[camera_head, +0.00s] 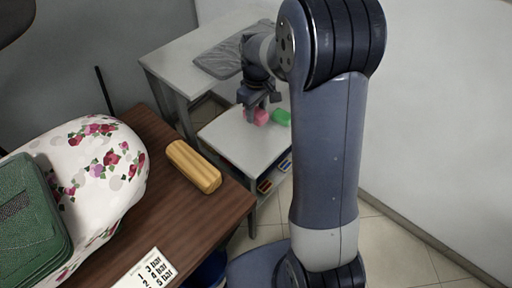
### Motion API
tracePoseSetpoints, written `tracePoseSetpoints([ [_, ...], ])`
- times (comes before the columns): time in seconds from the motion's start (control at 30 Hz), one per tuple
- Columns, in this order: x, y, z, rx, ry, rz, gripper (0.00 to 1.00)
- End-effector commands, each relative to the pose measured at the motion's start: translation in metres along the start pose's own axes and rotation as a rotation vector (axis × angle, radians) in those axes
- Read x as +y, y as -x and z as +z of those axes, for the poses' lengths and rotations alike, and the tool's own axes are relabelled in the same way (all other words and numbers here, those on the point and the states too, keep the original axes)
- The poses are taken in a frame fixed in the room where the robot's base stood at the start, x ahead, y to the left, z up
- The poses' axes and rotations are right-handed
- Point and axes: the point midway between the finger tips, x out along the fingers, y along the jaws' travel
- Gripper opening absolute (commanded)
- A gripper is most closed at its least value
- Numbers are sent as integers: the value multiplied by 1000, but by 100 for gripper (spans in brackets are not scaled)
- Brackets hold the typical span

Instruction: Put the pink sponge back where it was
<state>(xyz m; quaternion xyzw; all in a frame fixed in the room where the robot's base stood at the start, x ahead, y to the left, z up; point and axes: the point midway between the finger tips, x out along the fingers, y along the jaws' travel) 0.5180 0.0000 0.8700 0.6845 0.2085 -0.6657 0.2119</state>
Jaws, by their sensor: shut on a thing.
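The pink sponge (261,117) is at my gripper (259,108), over the small white table (227,137) in the middle of the head view. My gripper points down and is shut on the pink sponge. The picture is too small to tell whether the sponge touches the tabletop. A green sponge (281,117) lies on the same table, just right of the pink one. My arm hides part of the table's right side.
A white table (165,62) with a grey folded cloth (220,58) stands behind. The brown table (225,205) in front holds a yellow ridged block (193,167), a floral ironing form (110,170), a green folded item (30,225) and a card (148,270). A wall stands right.

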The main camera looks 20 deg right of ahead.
Motion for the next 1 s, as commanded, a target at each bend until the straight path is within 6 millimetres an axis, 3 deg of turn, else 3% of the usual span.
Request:
tracePoseSetpoints([
  [0.4, 0, -62, 3, -2, -17, -1, 3],
  [0.57, 0, -74, 3, 0, -16, -1, 3],
  [0.8, -1, -105, 4, -2, -16, -2, 3],
  [1.0, 0, -107, 4, 2, -16, 1, 3],
])
